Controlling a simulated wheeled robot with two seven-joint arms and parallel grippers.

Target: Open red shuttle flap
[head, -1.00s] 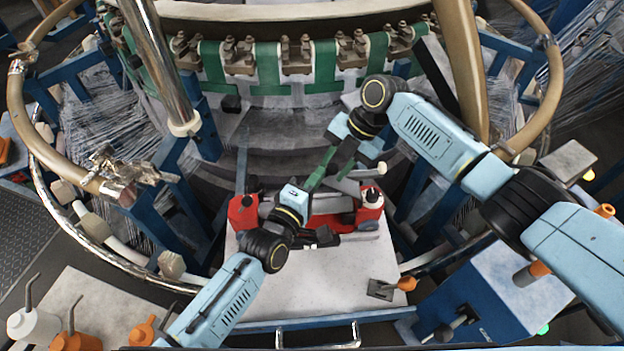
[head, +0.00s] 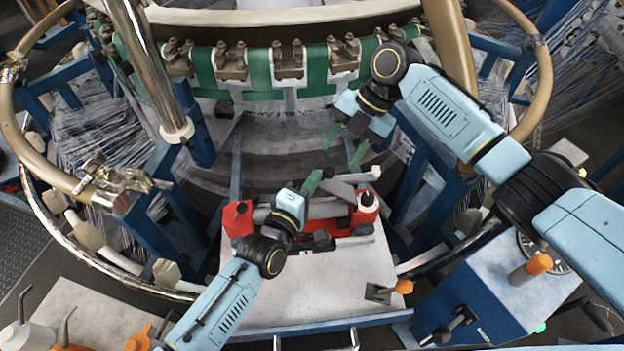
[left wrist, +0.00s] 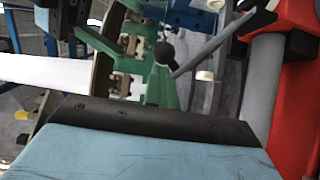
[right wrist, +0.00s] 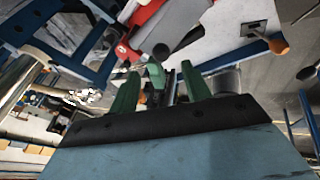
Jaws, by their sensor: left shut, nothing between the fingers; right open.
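The red shuttle (head: 364,213) lies on the white tabletop in front of the loom, with a grey roll along its middle. A grey bar-like part with a pale round end (head: 376,171) stands above its far right side; I cannot tell surely whether it is the flap. My left gripper (head: 313,182) is shut and empty just above the shuttle's middle. The shuttle also fills the right edge of the left wrist view (left wrist: 297,100). My right gripper (head: 346,145) is open and empty, beyond and above the shuttle. It shows spread green fingers in the right wrist view (right wrist: 160,92).
The loom's curved ring with green straps (head: 257,72) stands behind. A blue box (head: 480,300) is at right, bottles at lower left. The tabletop's front is clear.

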